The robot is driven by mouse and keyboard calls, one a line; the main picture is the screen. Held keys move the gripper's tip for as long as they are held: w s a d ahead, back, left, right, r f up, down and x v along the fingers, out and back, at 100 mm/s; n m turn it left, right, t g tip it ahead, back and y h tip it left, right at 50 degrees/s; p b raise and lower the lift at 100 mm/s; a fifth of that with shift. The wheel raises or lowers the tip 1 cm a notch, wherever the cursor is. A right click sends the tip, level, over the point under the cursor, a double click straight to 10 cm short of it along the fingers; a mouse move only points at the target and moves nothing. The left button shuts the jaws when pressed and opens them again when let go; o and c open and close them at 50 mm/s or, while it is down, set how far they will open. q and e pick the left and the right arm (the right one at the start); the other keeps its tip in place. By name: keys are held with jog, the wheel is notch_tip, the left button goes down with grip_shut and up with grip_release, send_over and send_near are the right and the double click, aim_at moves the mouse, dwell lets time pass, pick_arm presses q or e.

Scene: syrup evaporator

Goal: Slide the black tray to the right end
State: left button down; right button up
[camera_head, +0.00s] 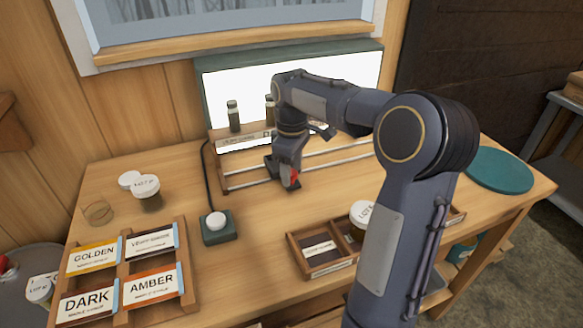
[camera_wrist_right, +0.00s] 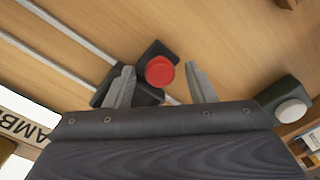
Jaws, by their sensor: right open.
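The black tray (camera_wrist_right: 150,50), with a round red knob (camera_wrist_right: 160,70) on it, shows in the right wrist view at the metal rails. In the head view the red knob (camera_head: 294,177) shows at the front rail, and most of the tray is hidden behind my right arm. My right gripper (camera_head: 289,176) points down over the knob. In the wrist view its two fingers (camera_wrist_right: 159,67) are open, one on each side of the knob, with gaps visible. I cannot tell how far down they reach. My left gripper is not in view.
The rails (camera_head: 340,157) run in front of a lit panel (camera_head: 345,75) with sample bottles (camera_head: 234,116). A green box with a white button (camera_head: 217,220) stands left of the gripper. A wooden compartment box (camera_head: 323,268) is at the front, and a label rack (camera_head: 122,265) at the left.

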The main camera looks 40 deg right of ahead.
grip_shut()
jog(key=s+d+p, duration=0.2)
jog(key=d, duration=0.5)
jog(key=s+d+p, duration=0.2)
jog(key=d+p, duration=0.1)
jog(key=d, duration=0.4)
jog(key=s+d+p, duration=0.3)
jog(key=d, duration=0.5)
jog(key=shift+r, duration=0.3)
jog(key=d+p, duration=0.1)
jog(key=d, duration=0.1)
jog(key=s+d, duration=0.1)
jog(key=d, duration=0.1)
jog(key=s+d+p, duration=0.1)
jog(key=d, duration=0.2)
jog(key=shift+f+p, duration=0.2)
jog(key=shift+p, duration=0.1)
jog(key=shift+s, duration=0.1)
jog(key=shift+d, duration=0.1)
jog(key=shift+c, duration=2)
grip_release()
jog(key=o, duration=0.4)
